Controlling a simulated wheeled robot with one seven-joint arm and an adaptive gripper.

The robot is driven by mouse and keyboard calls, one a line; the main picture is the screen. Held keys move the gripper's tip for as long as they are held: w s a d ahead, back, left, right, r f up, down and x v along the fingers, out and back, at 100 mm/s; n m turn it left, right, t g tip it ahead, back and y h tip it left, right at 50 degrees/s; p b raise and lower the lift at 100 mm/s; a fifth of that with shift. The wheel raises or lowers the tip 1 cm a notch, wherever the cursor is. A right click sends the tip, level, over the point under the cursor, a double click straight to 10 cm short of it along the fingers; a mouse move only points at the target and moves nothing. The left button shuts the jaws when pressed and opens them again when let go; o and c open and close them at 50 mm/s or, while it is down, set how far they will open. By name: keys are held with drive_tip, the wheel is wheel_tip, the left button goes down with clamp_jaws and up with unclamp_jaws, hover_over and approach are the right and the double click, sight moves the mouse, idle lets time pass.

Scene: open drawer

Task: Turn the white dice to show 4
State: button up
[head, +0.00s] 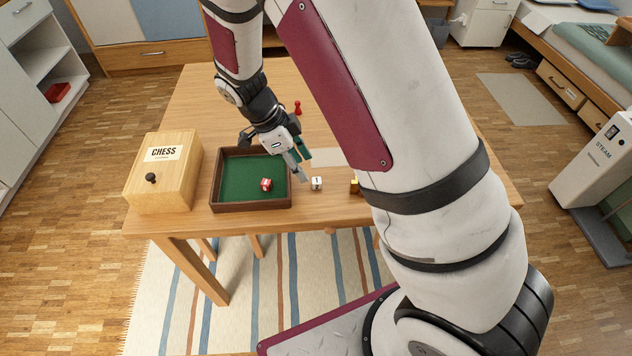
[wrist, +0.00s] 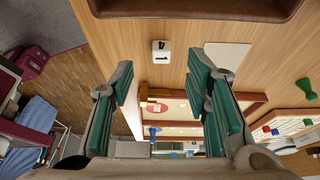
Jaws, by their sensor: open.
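The white die (head: 317,183) stands on the table just right of the dark-rimmed tray, near the front edge. It also shows in the wrist view (wrist: 161,51), where two of its faces carry dark digits. One looks like a 4 and the other like a 1; I cannot tell for sure which faces up. My gripper (head: 301,163) is open and empty, with green finger pads, close to the die on its upper left in the head view. In the wrist view my gripper's fingers (wrist: 161,80) are spread wide, and the die lies beyond them, untouched.
The green-lined tray (head: 215,182) holds a red die (head: 266,185). A wooden CHESS box (head: 165,180) stands left of it. A gold-coloured block (head: 354,186) is right of the white die. A red pawn (head: 297,108) stands farther back. A pale card (wrist: 228,56) lies on the table.

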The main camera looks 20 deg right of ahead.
sight(313, 180)
drive_tip(key=shift+x, duration=3.1)
drive_tip(key=c, duration=0.9)
